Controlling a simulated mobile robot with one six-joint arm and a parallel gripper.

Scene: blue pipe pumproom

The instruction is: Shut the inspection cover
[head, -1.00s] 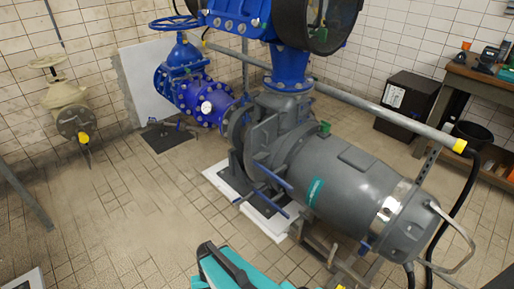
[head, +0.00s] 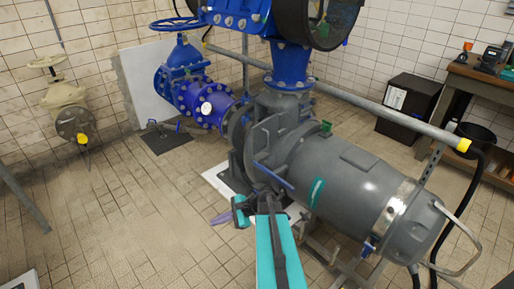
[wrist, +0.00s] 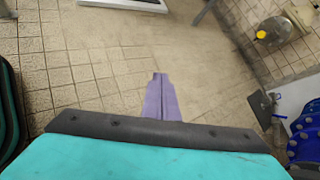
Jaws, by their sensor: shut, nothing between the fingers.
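The large grey pump (head: 345,180) lies in the middle of the head view, with a blue lever (head: 277,177) on its near left side. I cannot make out for sure which part is the inspection cover. My gripper (head: 219,218) has purple fingers and is in front of the pump's left end, over the tiled floor. In the wrist view the fingers (wrist: 158,95) lie together, with bare floor beyond them and nothing between them. My teal forearm hides part of the pump's base and lower front.
A blue valve with a handwheel (head: 182,75) joins the pump at the back left. A beige valve (head: 68,110) is by the left wall. A grey rail (head: 385,112) runs behind the pump. The tiled floor (head: 120,215) at left is clear.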

